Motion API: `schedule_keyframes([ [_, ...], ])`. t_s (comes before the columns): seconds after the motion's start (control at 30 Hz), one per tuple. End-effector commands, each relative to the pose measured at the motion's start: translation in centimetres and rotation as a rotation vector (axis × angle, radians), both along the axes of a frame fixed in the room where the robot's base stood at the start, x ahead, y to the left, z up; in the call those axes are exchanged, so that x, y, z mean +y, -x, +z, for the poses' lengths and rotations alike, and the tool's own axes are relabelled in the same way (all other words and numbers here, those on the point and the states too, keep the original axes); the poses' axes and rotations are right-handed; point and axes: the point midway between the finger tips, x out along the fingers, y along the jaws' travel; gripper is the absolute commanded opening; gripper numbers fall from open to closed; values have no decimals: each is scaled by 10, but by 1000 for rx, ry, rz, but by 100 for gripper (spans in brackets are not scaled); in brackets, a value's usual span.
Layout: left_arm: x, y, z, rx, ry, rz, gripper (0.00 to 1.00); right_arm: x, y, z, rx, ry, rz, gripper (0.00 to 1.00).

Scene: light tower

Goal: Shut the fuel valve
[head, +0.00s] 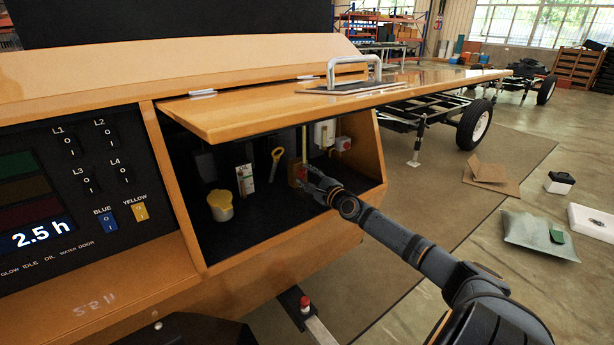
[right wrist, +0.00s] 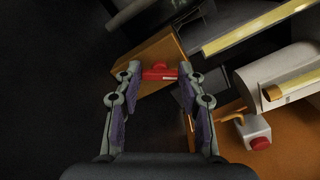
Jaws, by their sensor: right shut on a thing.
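The fuel valve shows as a red handle (right wrist: 157,74) in the right wrist view, in front of an orange-brown block. In the head view it is small and mostly hidden by my gripper, inside the open compartment of the orange machine. My right gripper (head: 312,182) reaches into the compartment from the right. In the right wrist view its fingertips (right wrist: 160,70) are on either side of the red handle, shut on it. My left gripper is not in view.
The lid (head: 270,108) is raised above the compartment. A switch panel (head: 75,190) is at left.

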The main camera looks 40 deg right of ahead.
Motion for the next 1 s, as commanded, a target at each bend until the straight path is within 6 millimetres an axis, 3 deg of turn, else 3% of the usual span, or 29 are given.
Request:
schedule_keyframes([
  [0.5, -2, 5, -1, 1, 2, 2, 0, 1, 0, -3, 49, 421, 0, 8],
  [1.0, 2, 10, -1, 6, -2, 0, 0, 1, 0, -4, 68, 584, 1, 8],
])
